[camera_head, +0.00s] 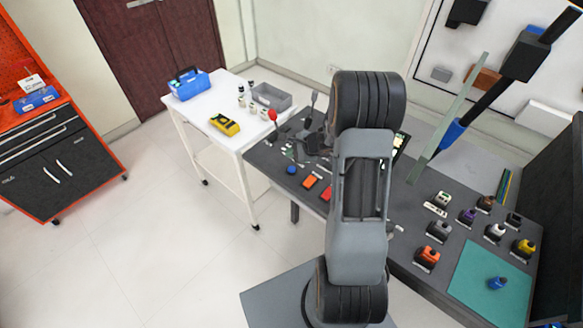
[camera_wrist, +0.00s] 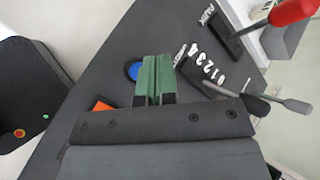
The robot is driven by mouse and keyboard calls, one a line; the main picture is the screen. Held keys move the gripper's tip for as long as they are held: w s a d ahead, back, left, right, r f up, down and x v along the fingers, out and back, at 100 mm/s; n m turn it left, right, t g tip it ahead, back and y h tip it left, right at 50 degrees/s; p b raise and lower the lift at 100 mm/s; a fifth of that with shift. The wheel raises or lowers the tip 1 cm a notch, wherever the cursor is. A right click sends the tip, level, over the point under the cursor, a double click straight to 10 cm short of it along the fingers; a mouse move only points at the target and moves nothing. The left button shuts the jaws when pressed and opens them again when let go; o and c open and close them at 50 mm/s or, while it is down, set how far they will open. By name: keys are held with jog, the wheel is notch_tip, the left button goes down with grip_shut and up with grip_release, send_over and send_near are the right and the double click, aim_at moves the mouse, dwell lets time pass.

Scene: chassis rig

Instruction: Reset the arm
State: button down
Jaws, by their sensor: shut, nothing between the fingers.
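My gripper (camera_wrist: 156,62) shows in the wrist view with its two green fingers together and nothing between them. It is over the dark grey panel table (camera_wrist: 110,50), and a blue round button (camera_wrist: 133,70) shows just left of the fingertips. In the head view my raised arm stands in the middle and hides part of the table; the gripper end is partly hidden behind it, and its fingers cannot be made out there.
A red-knobbed lever (camera_head: 272,114) and orange switches (camera_head: 309,182) are near my gripper's side of the table. Several small connectors and a teal mat (camera_head: 490,277) lie at the right. A white cart (camera_head: 208,117) stands at the left; the floor beside it is clear.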

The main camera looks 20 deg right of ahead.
dwell(0.7)
jog(key=s+n, duration=0.1)
jog(key=s+a+g, duration=0.1)
jog(key=s+f+n+g, duration=0.1)
jog(key=shift+s+a+f+n+y, duration=0.1)
jog(key=shift+s+a+n+y, duration=0.2)
jog(key=shift+s+a+y, duration=0.1)
jog(key=s+a+r+n+h, duration=0.3)
jog(key=s+a+r+n, duration=0.1)
jog(key=s+r+n, duration=0.4)
jog(key=s+a+r+n+g+h, duration=0.1)
jog(key=s+a+r+n+h, duration=0.2)
jog(key=s+r+n, duration=0.6)
notch_tip(320, 180, up, 3)
jog(key=shift+s+a+f, duration=0.2)
jog(key=shift+s+a, duration=0.15)
jog(key=shift+a, duration=0.25)
